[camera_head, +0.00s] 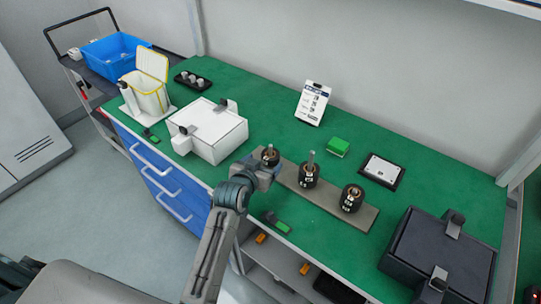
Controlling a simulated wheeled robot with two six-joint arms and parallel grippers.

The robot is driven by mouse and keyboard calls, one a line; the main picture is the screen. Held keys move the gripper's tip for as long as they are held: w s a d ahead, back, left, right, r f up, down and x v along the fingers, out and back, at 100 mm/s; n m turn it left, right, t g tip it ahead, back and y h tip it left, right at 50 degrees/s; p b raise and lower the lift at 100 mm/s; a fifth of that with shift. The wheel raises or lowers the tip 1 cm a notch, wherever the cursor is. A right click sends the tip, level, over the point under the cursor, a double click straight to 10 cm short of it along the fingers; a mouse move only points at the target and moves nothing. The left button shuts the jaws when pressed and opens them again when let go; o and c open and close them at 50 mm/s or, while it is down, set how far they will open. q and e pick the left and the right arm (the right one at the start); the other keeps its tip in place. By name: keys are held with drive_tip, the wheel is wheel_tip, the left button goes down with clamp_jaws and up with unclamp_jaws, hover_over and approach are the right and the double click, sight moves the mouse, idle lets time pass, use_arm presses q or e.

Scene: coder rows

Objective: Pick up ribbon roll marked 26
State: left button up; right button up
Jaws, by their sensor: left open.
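Three black ribbon rolls stand on a grey rack plate (318,196) on the green bench: a left roll (270,155), a middle roll (309,178) on a tall metal pin, and a right roll (352,200). They carry small white number marks, too small to read here, so I cannot tell which is 26. My left gripper (268,166) is open, close in front of the left roll and hiding its lower part. I cannot tell whether it touches the roll or has it between the fingers. My right gripper is not in view.
A white lidded box (207,131) stands left of the rack and a black lidded case (440,254) to its right. Behind are a white sign (313,103), a green block (337,147) and a black-framed panel (382,171). Green bench top (270,110) lies free behind the rack.

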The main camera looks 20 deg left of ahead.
sight(267, 160)
use_arm(q)
drive_tip(key=shift+w+f+p, duration=0.25)
drive_tip(key=shift+w+p, duration=0.15)
drive_tip(key=shift+w, duration=0.2)
drive_tip(key=p+x, duration=0.1)
drive_tip(key=x, duration=0.2)
drive_tip(key=shift+d+f, duration=0.1)
drive_tip(key=shift+f, duration=0.1)
drive_tip(key=shift+w+f, duration=0.25)
drive_tip(key=shift+w, duration=0.1)
drive_tip(key=shift+s, duration=0.1)
drive_tip(key=c, duration=1)
drive_tip(key=shift+c, duration=0.4)
